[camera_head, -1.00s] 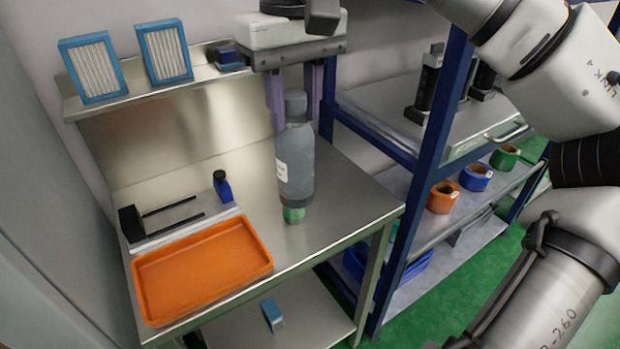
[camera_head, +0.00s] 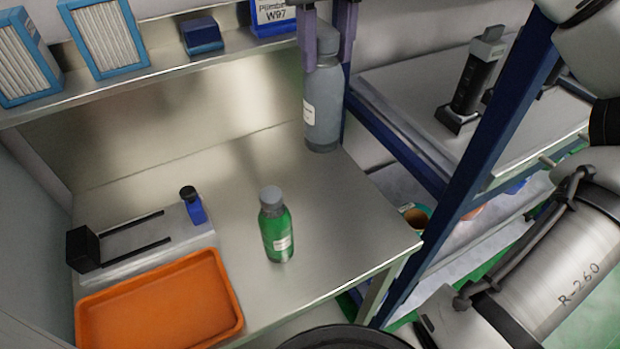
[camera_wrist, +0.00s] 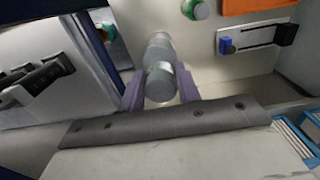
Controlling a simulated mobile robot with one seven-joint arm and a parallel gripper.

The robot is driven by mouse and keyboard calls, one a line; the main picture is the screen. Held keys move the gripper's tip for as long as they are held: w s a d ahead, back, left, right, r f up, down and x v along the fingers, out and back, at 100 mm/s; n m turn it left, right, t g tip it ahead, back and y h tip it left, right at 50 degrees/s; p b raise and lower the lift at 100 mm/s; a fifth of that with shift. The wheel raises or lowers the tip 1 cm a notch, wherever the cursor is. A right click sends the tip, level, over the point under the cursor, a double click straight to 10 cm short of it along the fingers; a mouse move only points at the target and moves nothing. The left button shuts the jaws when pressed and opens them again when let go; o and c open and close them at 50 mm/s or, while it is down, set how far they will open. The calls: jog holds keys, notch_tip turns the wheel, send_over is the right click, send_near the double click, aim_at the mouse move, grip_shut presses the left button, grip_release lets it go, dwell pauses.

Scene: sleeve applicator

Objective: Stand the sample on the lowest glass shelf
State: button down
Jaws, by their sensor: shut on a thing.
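A grey bottle (camera_head: 322,108) with a white label is upright between the purple fingers of my gripper (camera_head: 328,62), which is shut on its upper part. In the head view it is at the back right of the steel bench; I cannot tell whether its base touches the bench. In the wrist view the grey bottle (camera_wrist: 160,50) extends away from my gripper (camera_wrist: 160,82). A green bottle (camera_head: 277,235) with a grey cap stands apart on the bench. Which bottle is the sample is not clear. No glass shelf can be made out.
The steel bench (camera_head: 345,215) has an orange tray (camera_head: 160,305), a sliding fixture (camera_head: 140,245) and a small blue bottle (camera_head: 193,206) at left. Blue-framed filters (camera_head: 103,38) stand on the upper shelf. A blue rack post (camera_head: 465,180) rises at right, beside a black device (camera_head: 470,85).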

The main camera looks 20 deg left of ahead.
notch_tip(320, 180, down, 19)
jog(key=shift+s, duration=0.15)
dwell(0.4)
jog(key=shift+f, duration=0.15)
jog(key=c, duration=1)
grip_release()
jog(key=shift+f, duration=0.1)
